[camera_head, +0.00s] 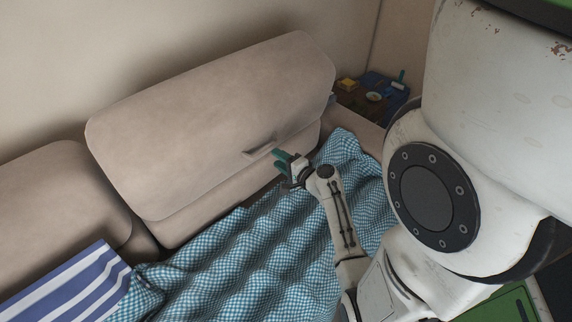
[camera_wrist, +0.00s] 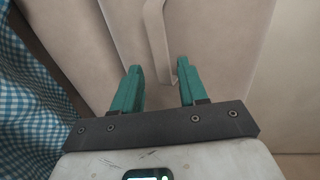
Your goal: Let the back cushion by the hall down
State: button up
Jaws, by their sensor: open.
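A large beige back cushion (camera_head: 215,125) leans against the wall behind the seat. A strap handle (camera_head: 260,147) is on its front near the lower right; the strap (camera_wrist: 155,40) also shows in the wrist view, running up from just ahead of the fingers. My gripper (camera_head: 281,160) is close to the cushion front, just below and right of the handle.
A blue-checked cloth (camera_head: 270,245) covers the seat below the cushion. A second beige cushion (camera_head: 60,205) and a blue-striped cloth (camera_head: 75,285) are at left. A dark surface with small items and a blue tray (camera_head: 385,85) is beyond the cushion's right end.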

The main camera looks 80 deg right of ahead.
aim_at(267, 151)
jog(key=shift+b+x, duration=0.9)
jog(key=shift+x, duration=2.85)
grip_shut()
jog(key=shift+f, duration=0.1)
jog(key=shift+s+a+f+b, duration=0.35)
jog(key=shift+s+f+b, duration=0.05)
jog(key=shift+s, duration=0.1)
